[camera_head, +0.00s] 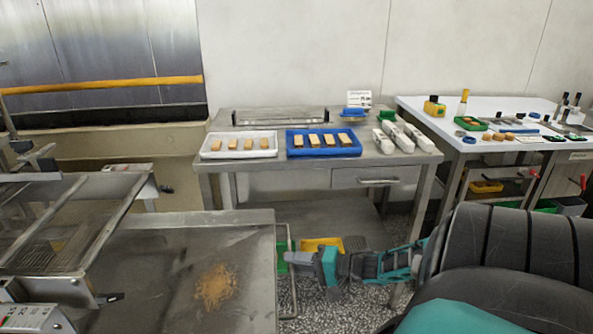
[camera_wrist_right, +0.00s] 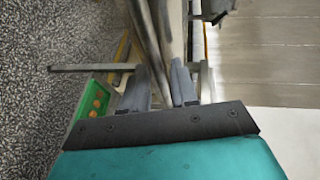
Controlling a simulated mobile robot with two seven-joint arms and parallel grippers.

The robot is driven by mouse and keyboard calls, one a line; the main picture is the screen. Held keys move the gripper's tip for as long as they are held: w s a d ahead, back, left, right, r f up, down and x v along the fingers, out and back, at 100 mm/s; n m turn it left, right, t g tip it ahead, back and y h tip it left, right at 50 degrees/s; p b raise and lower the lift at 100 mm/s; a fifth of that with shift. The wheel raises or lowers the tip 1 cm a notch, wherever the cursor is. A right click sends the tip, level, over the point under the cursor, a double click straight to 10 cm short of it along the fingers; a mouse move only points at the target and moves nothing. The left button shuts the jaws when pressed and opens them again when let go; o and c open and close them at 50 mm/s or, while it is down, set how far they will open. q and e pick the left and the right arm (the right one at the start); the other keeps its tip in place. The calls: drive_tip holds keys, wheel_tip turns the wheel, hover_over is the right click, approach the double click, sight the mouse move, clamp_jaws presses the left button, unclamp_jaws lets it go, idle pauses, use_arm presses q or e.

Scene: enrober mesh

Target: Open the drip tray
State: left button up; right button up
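The drip tray (camera_head: 150,250) is the wide steel tray at lower left in the head view, with a light brown heap of crumbs (camera_head: 215,287) on it. Its bar handle (camera_head: 283,242) stands at its right edge. My right gripper (camera_head: 291,258) is at this handle, reaching in from the right. In the right wrist view a grey bar, seemingly the handle (camera_wrist_right: 149,32), runs down between the two fingers of the right gripper (camera_wrist_right: 160,85). I cannot tell whether the fingers press on it. My left gripper is not in view.
A steel table (camera_head: 300,163) behind holds a white tray (camera_head: 240,155) and a blue tray (camera_head: 324,153) of bars. A white table (camera_head: 440,125) stands at right. A wire grid frame (camera_head: 75,225) is above the drip tray's left side. Speckled floor (camera_head: 310,305) lies right of the tray.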

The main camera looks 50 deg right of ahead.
drive_tip(key=shift+o, duration=0.6)
drive_tip(key=p+v, duration=0.2)
drive_tip(key=v, duration=1.1)
drive_tip(key=shift+a, duration=0.1)
